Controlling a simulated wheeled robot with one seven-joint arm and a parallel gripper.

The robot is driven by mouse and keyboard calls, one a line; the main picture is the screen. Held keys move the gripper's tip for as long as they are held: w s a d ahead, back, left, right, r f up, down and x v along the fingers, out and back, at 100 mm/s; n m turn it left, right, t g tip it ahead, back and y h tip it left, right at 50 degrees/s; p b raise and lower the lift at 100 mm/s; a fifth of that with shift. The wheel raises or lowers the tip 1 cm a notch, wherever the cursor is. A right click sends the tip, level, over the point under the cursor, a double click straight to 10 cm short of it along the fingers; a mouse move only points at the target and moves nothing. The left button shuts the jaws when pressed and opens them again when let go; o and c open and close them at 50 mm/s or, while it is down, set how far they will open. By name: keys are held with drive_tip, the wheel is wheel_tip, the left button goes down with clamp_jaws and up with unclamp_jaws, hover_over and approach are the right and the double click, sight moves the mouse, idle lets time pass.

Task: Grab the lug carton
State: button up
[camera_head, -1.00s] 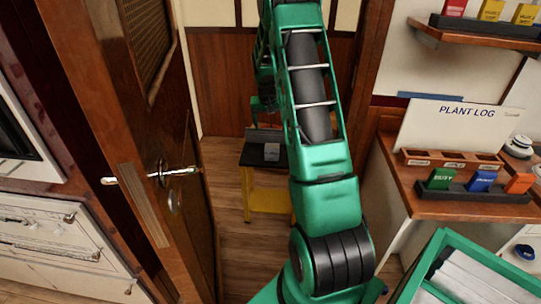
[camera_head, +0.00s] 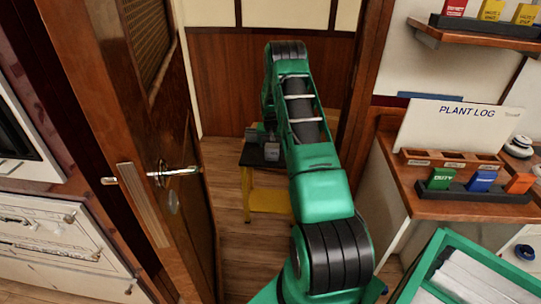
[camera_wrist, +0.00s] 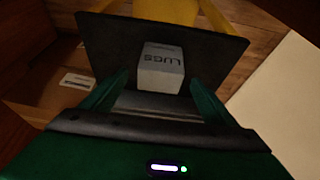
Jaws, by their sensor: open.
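The lug carton (camera_wrist: 161,66) is a small pale grey box marked LUGS. It stands on the dark top of a yellow-legged stand (camera_wrist: 215,50). In the head view the carton (camera_head: 272,151) shows small on the stand (camera_head: 247,158), beyond the open doorway. My gripper (camera_wrist: 160,80) is open in the wrist view, with one green finger on each side of the carton's near part. I cannot tell whether the fingers touch it. In the head view my arm hides the right part of the stand.
A wooden door (camera_head: 150,130) with a metal handle stands open at the left. A desk (camera_head: 415,190) with a plant log board (camera_head: 460,128) and coloured blocks stands at the right. A green crate (camera_head: 440,262) is at the lower right. Wood floor (camera_head: 225,205) shows in the doorway.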

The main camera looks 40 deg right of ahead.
sight(272, 147)
drive_tip(key=shift+x, duration=2.7)
drive_tip(key=c, duration=1.2)
